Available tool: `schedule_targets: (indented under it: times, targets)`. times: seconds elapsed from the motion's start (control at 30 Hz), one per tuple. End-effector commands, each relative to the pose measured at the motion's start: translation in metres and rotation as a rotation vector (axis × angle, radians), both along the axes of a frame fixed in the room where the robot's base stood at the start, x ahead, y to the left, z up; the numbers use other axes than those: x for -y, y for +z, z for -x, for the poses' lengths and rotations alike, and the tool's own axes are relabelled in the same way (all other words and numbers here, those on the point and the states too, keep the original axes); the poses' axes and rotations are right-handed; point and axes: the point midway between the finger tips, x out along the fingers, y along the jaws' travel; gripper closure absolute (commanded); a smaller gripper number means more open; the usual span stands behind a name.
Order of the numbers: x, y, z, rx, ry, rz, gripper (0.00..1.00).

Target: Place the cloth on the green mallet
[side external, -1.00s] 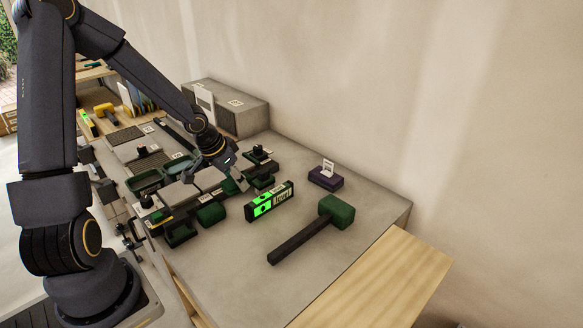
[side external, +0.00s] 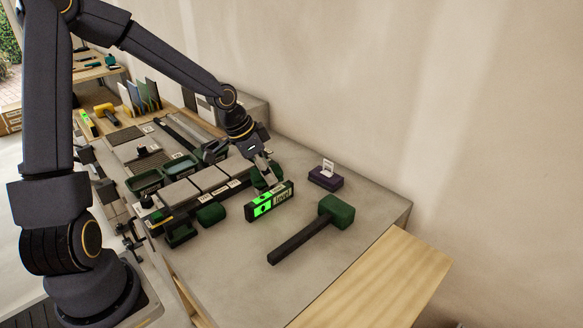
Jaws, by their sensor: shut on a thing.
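The green mallet (side external: 336,211) lies on the grey bench at the front right, its dark handle pointing toward the lower left. My gripper (side external: 265,171) is shut on a dark green, soft-looking piece, which appears to be the cloth (side external: 262,181). It holds it just behind the level, to the upper left of the mallet and apart from it. The level partly hides the lower part of the cloth, so I cannot tell whether it touches the bench.
A black level with bright green panels (side external: 263,205) stands between my gripper and the mallet. A purple block with a white tag (side external: 326,178) is behind the mallet. Tiles (side external: 209,179) and green trays (side external: 146,182) fill the left.

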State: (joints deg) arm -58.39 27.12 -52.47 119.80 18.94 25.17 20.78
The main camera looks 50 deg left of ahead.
Motion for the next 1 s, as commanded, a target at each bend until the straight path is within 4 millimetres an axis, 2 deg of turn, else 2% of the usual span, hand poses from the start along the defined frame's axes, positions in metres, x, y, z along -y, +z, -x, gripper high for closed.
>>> schedule_targets:
  times: [0.03,0.2,0.33,0.43,0.5,0.9,1.0]
  targets:
    - [0.022,0.002,-0.006,0.001,-0.069,0.002,0.89]
    - [0.093,0.009,-0.017,0.000,-0.268,0.002,0.89]
    - [0.125,0.010,-0.017,0.000,-0.339,0.000,0.89]
    - [0.136,0.004,-0.014,-0.003,-0.364,0.000,0.89]
    - [0.139,-0.008,-0.014,-0.004,-0.371,0.000,0.89]
    - [0.139,-0.065,-0.013,-0.004,-0.370,0.001,0.89]
    - [0.139,-0.071,-0.014,-0.001,-0.368,0.000,0.89]
